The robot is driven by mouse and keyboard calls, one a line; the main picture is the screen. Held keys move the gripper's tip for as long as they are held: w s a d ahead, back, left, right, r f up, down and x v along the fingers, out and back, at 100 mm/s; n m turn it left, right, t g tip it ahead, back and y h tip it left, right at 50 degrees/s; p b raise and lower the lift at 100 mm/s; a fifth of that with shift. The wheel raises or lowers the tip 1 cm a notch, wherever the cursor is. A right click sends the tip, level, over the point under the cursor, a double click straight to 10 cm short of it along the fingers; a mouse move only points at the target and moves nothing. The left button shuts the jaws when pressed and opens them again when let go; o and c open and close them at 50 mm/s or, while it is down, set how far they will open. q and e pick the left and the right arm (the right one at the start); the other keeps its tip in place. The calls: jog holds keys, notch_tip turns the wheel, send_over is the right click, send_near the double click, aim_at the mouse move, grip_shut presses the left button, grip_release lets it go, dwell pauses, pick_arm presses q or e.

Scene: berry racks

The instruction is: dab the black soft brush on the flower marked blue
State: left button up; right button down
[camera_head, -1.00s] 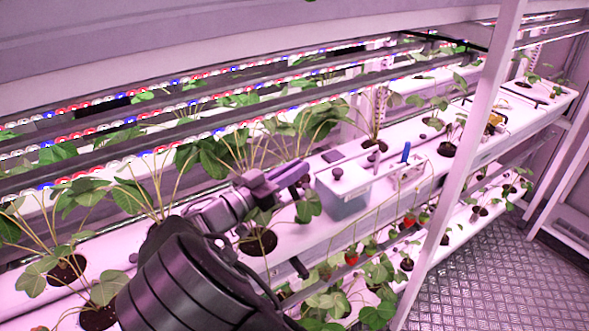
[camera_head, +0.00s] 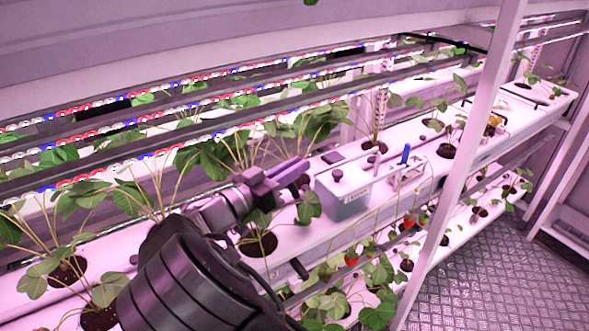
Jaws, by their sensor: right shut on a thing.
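My right gripper (camera_head: 283,176) reaches in from the bottom over the white planting tray (camera_head: 285,240), among strawberry leaves. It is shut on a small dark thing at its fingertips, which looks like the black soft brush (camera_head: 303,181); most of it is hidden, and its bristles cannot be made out. The gripper is left of a lidded box and above a plant hole. I cannot make out any flower or its blue mark clearly. My left gripper is not in view.
A grey box with a white lid (camera_head: 343,195) stands close right of the gripper. Beyond it is a small white rack holding a blue-handled thing (camera_head: 405,154). LED bars (camera_head: 170,112) run overhead. A white post (camera_head: 470,160) stands at right. Red berries (camera_head: 351,259) hang below.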

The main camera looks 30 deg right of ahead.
jog(key=shift+r+p, duration=0.6)
jog(key=shift+r, duration=2.25)
jog(key=shift+f, duration=0.1)
